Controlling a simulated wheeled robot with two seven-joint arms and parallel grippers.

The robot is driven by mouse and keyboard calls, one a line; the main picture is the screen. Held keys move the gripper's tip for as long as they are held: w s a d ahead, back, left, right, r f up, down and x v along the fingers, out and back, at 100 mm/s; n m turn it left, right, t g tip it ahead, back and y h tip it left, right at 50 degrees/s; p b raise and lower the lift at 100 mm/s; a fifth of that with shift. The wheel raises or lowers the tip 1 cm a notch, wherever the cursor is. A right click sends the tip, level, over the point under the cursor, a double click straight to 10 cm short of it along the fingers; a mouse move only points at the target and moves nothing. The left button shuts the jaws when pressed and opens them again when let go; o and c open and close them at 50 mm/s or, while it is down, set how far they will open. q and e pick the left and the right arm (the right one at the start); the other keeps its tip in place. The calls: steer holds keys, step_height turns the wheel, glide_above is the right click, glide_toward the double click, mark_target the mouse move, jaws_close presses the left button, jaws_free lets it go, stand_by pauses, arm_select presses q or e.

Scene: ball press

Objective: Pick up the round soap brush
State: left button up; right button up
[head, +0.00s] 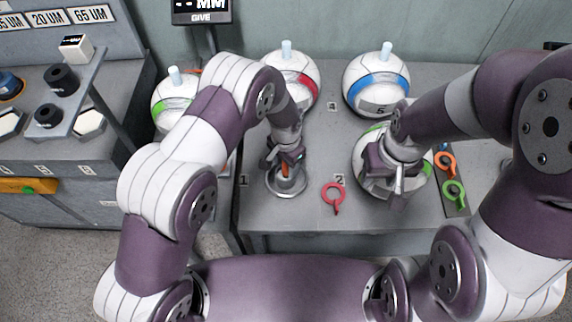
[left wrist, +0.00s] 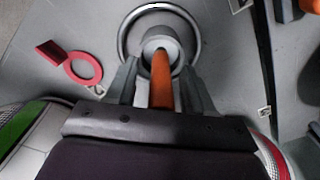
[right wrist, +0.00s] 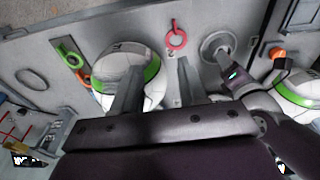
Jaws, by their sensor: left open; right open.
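The round soap brush (head: 290,184) appears to be the item with an orange handle and a round grey base, at the table's front left in the head view. In the left wrist view its orange handle (left wrist: 161,80) stands between my left gripper's fingers. The base sits inside a metal ring (left wrist: 124,38). My left gripper (head: 286,158) is open around the handle; I cannot tell whether a finger touches it. My right gripper (head: 397,180) is open and empty, in front of and above a green-striped white ball (right wrist: 140,72).
A red ring tool (head: 333,193) lies right of the brush. Orange (head: 445,162) and green (head: 454,192) ring tools lie at the right. Red-striped (head: 302,88) and blue-striped (head: 378,82) balls stand behind. A side bench (head: 60,155) with knobs is at left.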

arm_select(q)
steer(key=c, duration=0.4)
jaws_close()
steer(key=shift+r, duration=0.1)
steer(key=shift+r, duration=0.2)
steer(key=r, duration=0.2)
steer(key=r+b, duration=0.1)
steer(key=r, duration=0.1)
steer(key=shift+d, duration=0.4)
steer(key=s+d+r+b, duration=0.2)
steer(key=d+r, duration=0.4)
steer(key=d, duration=0.4)
steer(key=shift+s+d+r, duration=0.2)
steer(key=shift+s+r, duration=0.05)
steer(key=shift+s, duration=0.35)
